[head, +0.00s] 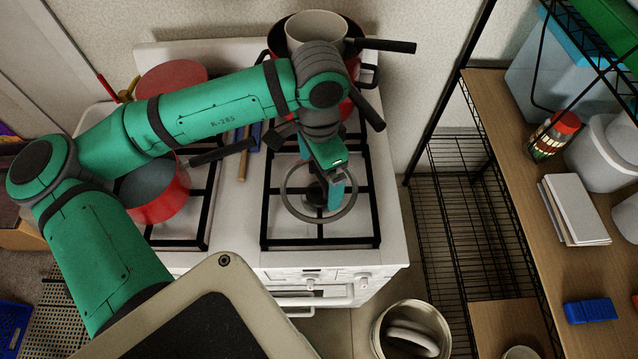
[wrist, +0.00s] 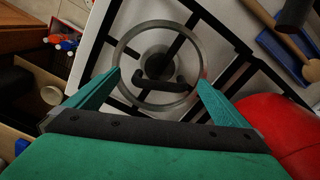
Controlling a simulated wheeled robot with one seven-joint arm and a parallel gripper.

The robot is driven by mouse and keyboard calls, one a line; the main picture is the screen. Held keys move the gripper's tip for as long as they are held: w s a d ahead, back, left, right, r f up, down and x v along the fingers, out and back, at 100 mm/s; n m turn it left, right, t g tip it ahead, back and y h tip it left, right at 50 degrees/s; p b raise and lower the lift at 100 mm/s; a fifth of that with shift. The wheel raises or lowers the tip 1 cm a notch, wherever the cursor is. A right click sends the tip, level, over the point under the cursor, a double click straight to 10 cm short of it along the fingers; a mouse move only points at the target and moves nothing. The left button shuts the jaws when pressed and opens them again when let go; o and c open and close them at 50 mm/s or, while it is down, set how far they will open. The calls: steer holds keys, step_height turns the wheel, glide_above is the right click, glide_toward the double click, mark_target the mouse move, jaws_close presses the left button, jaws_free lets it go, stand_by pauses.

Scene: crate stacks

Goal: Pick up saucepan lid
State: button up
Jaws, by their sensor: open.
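The saucepan lid (head: 300,203) lies flat on the grate over the stove's front right burner; it is see-through with a grey rim. In the wrist view my gripper (wrist: 159,80) is open and empty, one finger on each side of the handle. I cannot tell the height of the fingertips above the lid.
The white stove (head: 238,225) carries a red saucepan (head: 165,205) at left and stacked pots with a white pot (head: 315,27) at the back. A wooden-handled tool (head: 244,155) lies between the grates. A wire shelf (head: 460,190) stands right. A metal bin (head: 440,318) is on the floor.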

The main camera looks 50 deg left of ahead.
steer(key=shift+f, duration=0.75)
steer(key=shift+c, duration=0.6)
steer(key=shift+s, duration=0.1)
steer(key=c, duration=1.6)
